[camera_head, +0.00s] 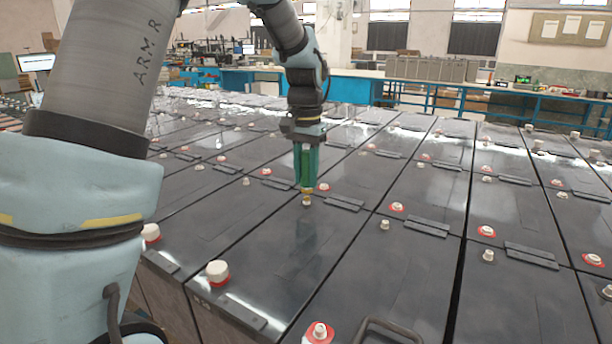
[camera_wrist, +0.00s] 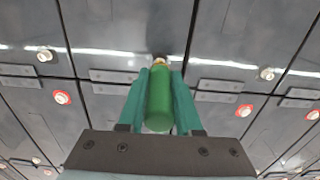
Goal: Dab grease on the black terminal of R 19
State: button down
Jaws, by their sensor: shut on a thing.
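My gripper (camera_head: 307,184) is shut on a green grease tube (camera_head: 307,165) with a yellow tip pointing down. In the wrist view the tube (camera_wrist: 159,105) sits between the two teal fingers of my gripper (camera_wrist: 160,78). The tip is over a plain terminal without a red ring (camera_head: 306,202) on a dark battery; in the head view they overlap. I cannot tell whether they touch. The wrist view hides most of that terminal behind the tip. No R 19 label is readable.
Dark batteries stand in close rows all around. A red-ringed terminal (camera_head: 323,187) is just right of the tip. Taller red-ringed terminals (camera_head: 218,271) and a black handle (camera_head: 388,331) stand nearer. A blue bench (camera_head: 350,89) is at the back.

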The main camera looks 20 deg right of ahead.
aim_at(305, 152)
jog(key=shift+r+p, duration=2.35)
jog(key=shift+r, duration=0.8)
jog(key=shift+a+f, duration=0.1)
